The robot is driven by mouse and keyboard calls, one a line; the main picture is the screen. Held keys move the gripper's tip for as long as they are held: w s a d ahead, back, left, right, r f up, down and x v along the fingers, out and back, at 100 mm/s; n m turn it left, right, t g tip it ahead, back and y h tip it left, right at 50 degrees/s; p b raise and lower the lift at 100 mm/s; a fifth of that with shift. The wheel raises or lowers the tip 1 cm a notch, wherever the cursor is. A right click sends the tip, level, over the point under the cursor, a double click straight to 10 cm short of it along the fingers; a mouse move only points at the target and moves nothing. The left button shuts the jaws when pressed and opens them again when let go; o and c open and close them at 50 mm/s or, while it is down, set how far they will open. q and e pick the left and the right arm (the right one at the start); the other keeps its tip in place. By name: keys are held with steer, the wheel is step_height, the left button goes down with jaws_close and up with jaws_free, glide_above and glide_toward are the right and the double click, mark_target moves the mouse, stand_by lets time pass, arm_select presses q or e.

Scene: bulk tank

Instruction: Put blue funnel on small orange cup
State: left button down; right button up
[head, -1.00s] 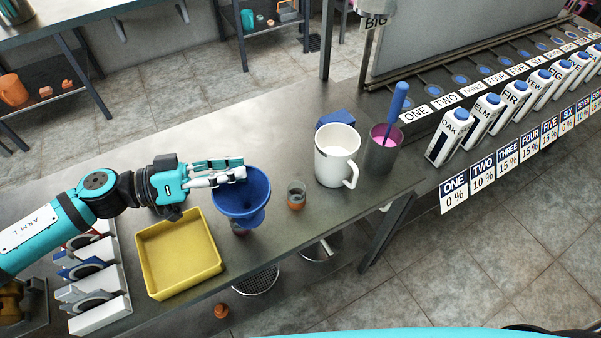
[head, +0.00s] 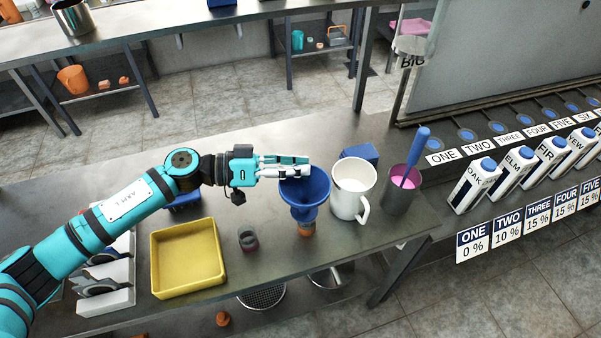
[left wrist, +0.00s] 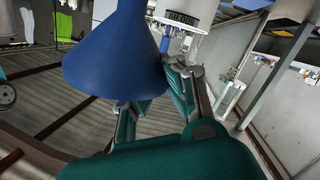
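The blue funnel (head: 304,192) is upright, wide mouth up, in the head view. Its lower end overlaps the small orange cup (head: 307,229) on the metal table. The funnel hides the cup's top, and I cannot tell whether they touch. My left gripper (head: 296,166) is shut on the funnel's rim at its far side. In the left wrist view the funnel (left wrist: 112,58) fills the upper middle, against the fingers (left wrist: 155,100). A second small cup (head: 247,239), with dark red in it, stands left of the orange cup. My right gripper is not in view.
A white mug (head: 349,190) stands close right of the funnel, with a blue block (head: 360,153) behind it. A metal cup (head: 399,190) with pink contents and a blue-handled tool is further right. A yellow tray (head: 187,258) lies left. The table's front edge is near.

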arm_select(q)
steer(key=shift+w+d, duration=0.15)
steer(key=shift+w, duration=0.2)
steer(key=shift+w+d+f, duration=0.1)
steer(key=shift+w+f, duration=0.05)
steer(key=shift+f, duration=0.8)
steer(key=shift+w+d+f, duration=0.1)
steer(key=shift+f, duration=0.8)
steer(key=c, duration=1.5)
jaws_free()
steer(key=shift+f, duration=0.1)
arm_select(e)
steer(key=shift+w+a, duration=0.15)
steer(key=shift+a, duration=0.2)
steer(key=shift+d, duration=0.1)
arm_select(q)
steer(key=a, duration=0.4)
steer(key=s+a+r+b, duration=0.1)
steer(key=a, duration=0.3)
steer(key=a+b, duration=0.1)
steer(key=a, duration=0.3)
steer(key=shift+s+r, duration=0.2)
steer(key=shift+r, duration=0.2)
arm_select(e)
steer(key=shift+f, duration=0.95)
